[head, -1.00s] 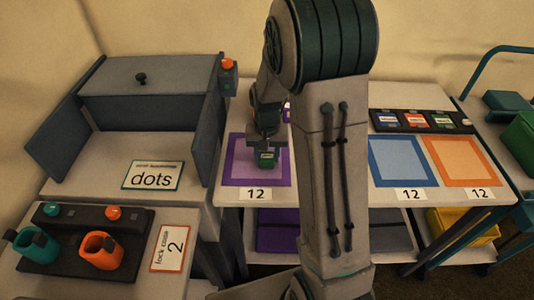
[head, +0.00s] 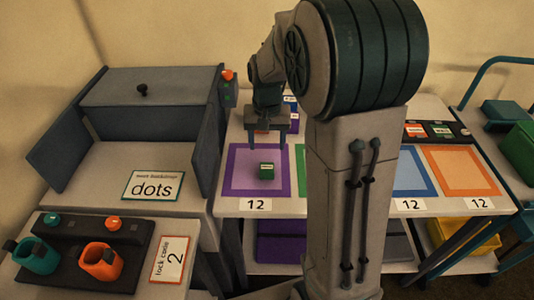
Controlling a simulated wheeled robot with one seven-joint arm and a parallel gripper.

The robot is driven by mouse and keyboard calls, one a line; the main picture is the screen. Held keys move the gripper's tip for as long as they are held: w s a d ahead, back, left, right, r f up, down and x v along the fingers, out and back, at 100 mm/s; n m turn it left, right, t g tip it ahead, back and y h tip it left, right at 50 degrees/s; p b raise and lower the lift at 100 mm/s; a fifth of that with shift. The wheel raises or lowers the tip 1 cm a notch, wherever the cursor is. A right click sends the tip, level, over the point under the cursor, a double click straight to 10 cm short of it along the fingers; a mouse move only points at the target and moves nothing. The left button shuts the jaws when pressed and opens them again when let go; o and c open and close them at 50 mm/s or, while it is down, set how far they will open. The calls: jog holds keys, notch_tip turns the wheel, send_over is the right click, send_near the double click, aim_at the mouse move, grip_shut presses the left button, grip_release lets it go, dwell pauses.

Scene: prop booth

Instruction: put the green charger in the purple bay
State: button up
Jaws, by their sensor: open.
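The green charger (head: 267,171) is a small dark green block with a pale label on top. It rests inside the purple bay (head: 237,187), a purple-outlined square on the white table, a little right of the bay's middle. My gripper (head: 267,140) is above and behind the charger, apart from it, with its fingers spread and nothing between them.
A green-edged bay (head: 301,170) shows partly behind my arm. A blue bay (head: 411,172) and an orange bay (head: 462,172) lie to the right. A black rack (head: 437,131) holds labelled blocks. Purple and blue items (head: 292,115) stand behind my gripper.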

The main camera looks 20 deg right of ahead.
jog(key=s+a+r+n+t, duration=0.1)
jog(key=s+r, duration=0.2)
jog(key=s, duration=0.6)
jog(key=s+a+r+n+t, duration=0.1)
jog(key=s+r+n, duration=0.1)
jog(key=s, duration=0.7)
jog(key=shift+s+r+t, duration=0.15)
jog(key=shift+r+t, duration=0.25)
jog(key=shift+r, duration=0.05)
jog(key=shift+a, duration=0.1)
jog(key=shift+r+p, duration=0.5)
